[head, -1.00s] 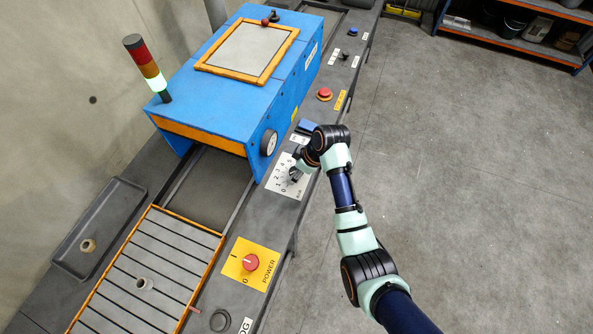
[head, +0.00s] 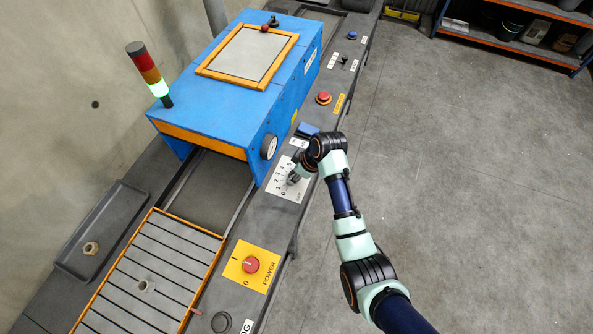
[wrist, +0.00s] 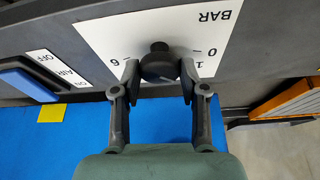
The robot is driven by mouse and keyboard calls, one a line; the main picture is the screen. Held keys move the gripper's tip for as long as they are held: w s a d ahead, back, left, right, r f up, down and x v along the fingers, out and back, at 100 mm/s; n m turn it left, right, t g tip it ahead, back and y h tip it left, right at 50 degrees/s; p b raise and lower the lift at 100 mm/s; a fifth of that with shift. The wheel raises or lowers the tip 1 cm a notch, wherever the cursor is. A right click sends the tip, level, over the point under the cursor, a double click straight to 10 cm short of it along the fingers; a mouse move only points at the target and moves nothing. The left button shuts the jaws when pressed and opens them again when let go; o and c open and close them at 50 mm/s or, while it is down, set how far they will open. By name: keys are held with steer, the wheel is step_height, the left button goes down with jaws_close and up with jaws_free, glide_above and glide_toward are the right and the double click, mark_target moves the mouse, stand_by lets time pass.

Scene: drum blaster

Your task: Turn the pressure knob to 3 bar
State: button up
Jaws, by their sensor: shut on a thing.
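The pressure knob (wrist: 158,62) is small, round and black, on a white dial plate (wrist: 110,38) marked BAR. In the wrist view the plate is upside down, and 0, 1 and 6 show around the knob. My gripper (wrist: 159,72) is shut on the knob, one finger on each side. The knob's pointer setting cannot be read clearly. In the head view my gripper (head: 294,178) is over the plate (head: 275,187) on the machine's side ledge and mostly hides the knob; several numbers show to its left and above.
A round gauge (head: 269,146) is on the blue housing (head: 220,110) beside the plate. A blue AIR switch (head: 308,130) is just beyond the plate. A red stop button (head: 323,98) is farther along, and a red POWER knob (head: 250,264) is nearer. The floor at right is clear.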

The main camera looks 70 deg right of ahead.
steer(key=m+p, duration=0.2)
steer(key=m+h+p, duration=0.1)
steer(key=m+p, duration=0.1)
steer(key=p, duration=0.1)
steer(key=shift+a+r+h, duration=0.15)
steer(key=shift+r+h, duration=0.15)
steer(key=shift+w+f+m+g+h+p, duration=0.15)
steer(key=shift+m+g+h+p, duration=0.25)
steer(key=shift+m+p, duration=0.7)
steer(key=shift+s+f+m+g+h+p, duration=0.1)
steer(key=shift+m+g+h+p, duration=0.3)
steer(key=shift+m+p, duration=0.7)
steer(key=shift+m+b, duration=0.3)
steer(key=shift+m, duration=0.1)
steer(key=o, duration=1.1)
steer(key=shift+r, duration=0.1)
steer(key=v, duration=1.1)
steer(key=shift+a+r, duration=0.15)
steer(key=shift+r, duration=0.2)
